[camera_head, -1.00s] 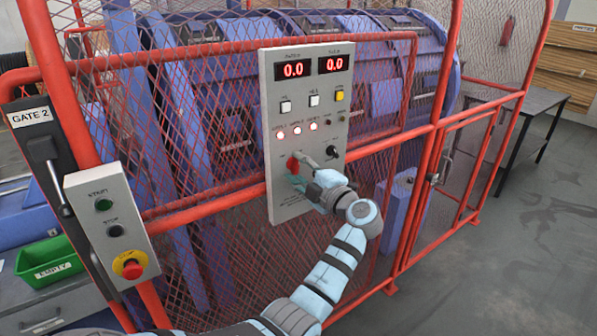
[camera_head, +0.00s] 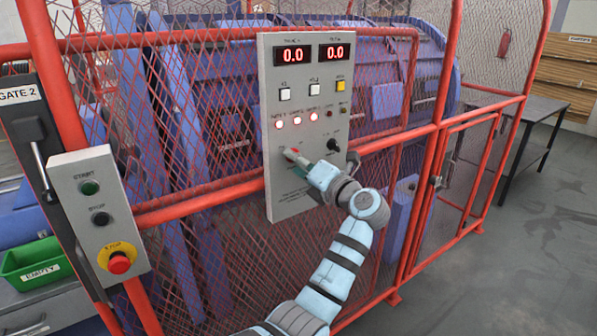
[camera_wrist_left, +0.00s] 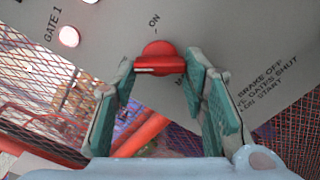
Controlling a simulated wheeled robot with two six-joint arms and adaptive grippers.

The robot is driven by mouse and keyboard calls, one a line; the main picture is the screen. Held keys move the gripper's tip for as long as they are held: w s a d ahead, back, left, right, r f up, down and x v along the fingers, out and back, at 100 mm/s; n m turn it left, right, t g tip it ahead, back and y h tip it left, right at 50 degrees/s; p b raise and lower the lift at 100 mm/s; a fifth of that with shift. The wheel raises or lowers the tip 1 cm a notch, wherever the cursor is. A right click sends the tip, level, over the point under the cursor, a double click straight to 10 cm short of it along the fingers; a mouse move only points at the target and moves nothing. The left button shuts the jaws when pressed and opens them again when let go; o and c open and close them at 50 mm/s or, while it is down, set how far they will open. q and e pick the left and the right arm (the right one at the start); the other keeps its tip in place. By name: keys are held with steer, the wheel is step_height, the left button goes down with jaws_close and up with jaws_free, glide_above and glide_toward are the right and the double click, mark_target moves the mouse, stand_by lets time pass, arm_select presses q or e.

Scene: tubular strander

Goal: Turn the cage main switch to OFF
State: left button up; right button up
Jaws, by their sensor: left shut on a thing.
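The cage main switch is a red rotary knob on the lower left of the grey control panel (camera_head: 282,105); in the head view only a bit of red (camera_head: 291,153) shows past my fingers. My left gripper (camera_head: 296,156) is at the knob. In the left wrist view, the red knob (camera_wrist_left: 160,60) has a light line on its handle and sits between the tips of my left gripper (camera_wrist_left: 162,75), which is shut on it. The word ON is printed on the panel beyond the knob. An OFF mark cannot be made out. My right gripper is not in view.
The panel hangs on the red mesh fence (camera_head: 205,197). A black knob (camera_head: 333,145) is close to the right of my gripper, and lit lamps (camera_head: 296,121) are above. A start/stop box (camera_head: 98,215) with a red mushroom button (camera_head: 119,263) stands at left.

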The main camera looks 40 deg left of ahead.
arm_select(q)
steer(key=shift+n+b, duration=0.5)
steer(key=shift+n, duration=0.2)
steer(key=shift+r, duration=0.1)
steer(key=o, duration=1.2)
steer(key=shift+w+d, duration=0.1)
steer(key=shift+c, duration=0.2)
steer(key=v, duration=1.2)
